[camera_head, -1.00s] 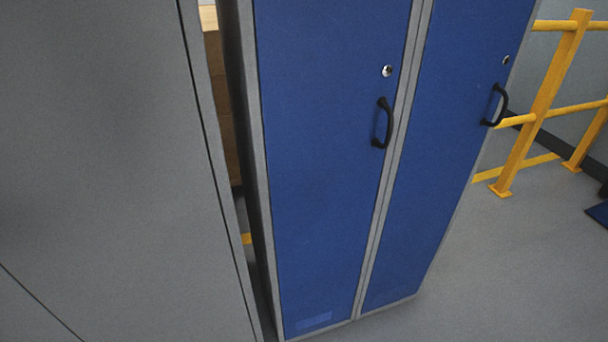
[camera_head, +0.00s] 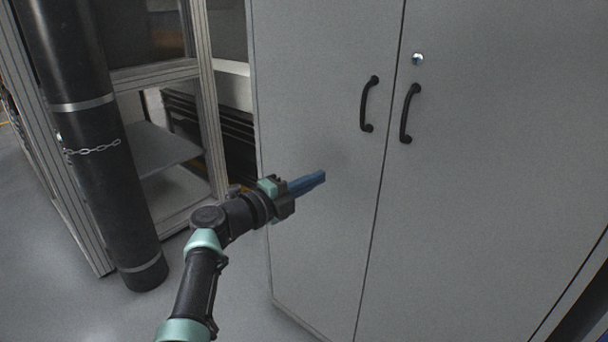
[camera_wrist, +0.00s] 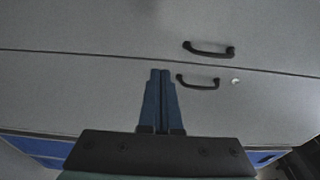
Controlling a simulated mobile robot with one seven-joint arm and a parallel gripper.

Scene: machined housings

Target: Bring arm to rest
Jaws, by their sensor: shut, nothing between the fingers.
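My arm reaches up from the bottom of the head view, black with teal bands. My gripper (camera_head: 307,183) has blue fingers pointing right, in front of the left door of a grey cabinet (camera_head: 480,220). In the wrist view the two blue fingers (camera_wrist: 160,98) lie side by side, closed together with nothing between them. The cabinet doors stand beyond the fingertips. Whether the fingers touch the door cannot be told for certain, but no contact shows.
The grey cabinet has two black handles (camera_head: 370,104) (camera_head: 410,113) and a round lock (camera_head: 417,59). A black cylinder (camera_head: 95,150) with a chain stands at left against an aluminium frame (camera_head: 212,130) with shelves. Open grey floor (camera_head: 40,270) lies at lower left.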

